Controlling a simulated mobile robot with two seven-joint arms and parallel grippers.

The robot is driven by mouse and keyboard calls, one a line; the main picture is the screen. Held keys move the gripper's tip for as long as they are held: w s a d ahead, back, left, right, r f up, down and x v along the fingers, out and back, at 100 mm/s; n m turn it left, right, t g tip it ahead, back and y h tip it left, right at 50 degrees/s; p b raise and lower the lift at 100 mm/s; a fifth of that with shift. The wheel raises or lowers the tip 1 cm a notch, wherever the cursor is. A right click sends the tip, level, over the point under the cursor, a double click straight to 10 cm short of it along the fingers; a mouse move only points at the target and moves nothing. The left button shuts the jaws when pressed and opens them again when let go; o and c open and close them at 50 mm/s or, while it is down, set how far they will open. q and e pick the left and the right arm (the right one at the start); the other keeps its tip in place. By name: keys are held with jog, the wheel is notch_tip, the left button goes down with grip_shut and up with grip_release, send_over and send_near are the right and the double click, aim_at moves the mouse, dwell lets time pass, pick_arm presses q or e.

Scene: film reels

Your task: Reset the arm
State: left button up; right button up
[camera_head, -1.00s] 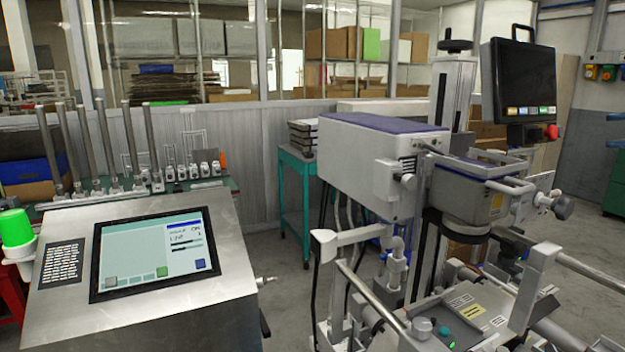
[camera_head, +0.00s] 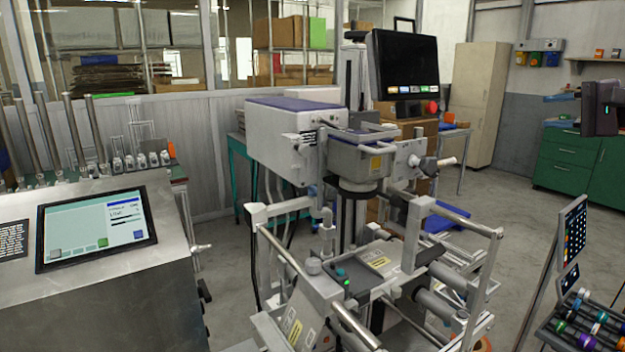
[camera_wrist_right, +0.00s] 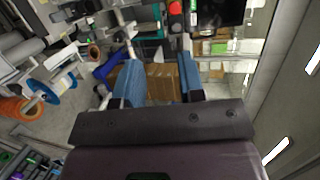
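My right gripper (camera_head: 562,97) shows at the right edge of the head view, raised in the air with its fingers pointing left. In the right wrist view its two blue fingers (camera_wrist_right: 160,80) stand apart with nothing between them; only distant brown boxes show through the gap. It is apart from the machine and touches nothing that I can see. My left gripper and left arm are in neither view.
A labelling machine (camera_head: 365,160) with a dark monitor (camera_head: 404,65) stands in the middle. A steel console with a touchscreen (camera_head: 97,227) is at left. A rack of coloured reels (camera_head: 585,325) is at lower right. Green cabinets (camera_head: 570,165) stand behind; open floor lies between.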

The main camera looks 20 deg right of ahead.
notch_tip(320, 180, down, 23)
jog(key=m+t+h, duration=0.3)
jog(key=m+t, duration=0.2)
jog(key=m, duration=1)
jog(key=s+a+f+m+g+h, duration=0.1)
jog(key=s+a+f+m+h, duration=0.15)
jog(key=f+m, duration=0.45)
jog(key=s+a+f+m+g+h, duration=0.1)
jog(key=s+f+m+h, duration=0.3)
jog(key=f, duration=0.5)
jog(key=s+a+f+m+g+h, duration=0.1)
jog(key=s+a+f+m, duration=0.1)
jog(key=f+m, duration=0.55)
jog(key=s+a+f+m+g, duration=0.4)
jog(key=s+a+f+m, duration=0.5)
jog(key=a+f+m, duration=0.35)
jog(key=s+a+m+y, duration=0.1)
jog(key=s+a+m, duration=0.2)
jog(key=a+m, duration=0.3)
jog(key=s+a+f+m+g+y, duration=0.1)
jog(key=s+a+m+y, duration=0.1)
jog(key=a+m, duration=0.4)
jog(key=shift+s+a+f, duration=0.25)
jog(key=shift+s+a, duration=0.3)
jog(key=shift+a, duration=1.35)
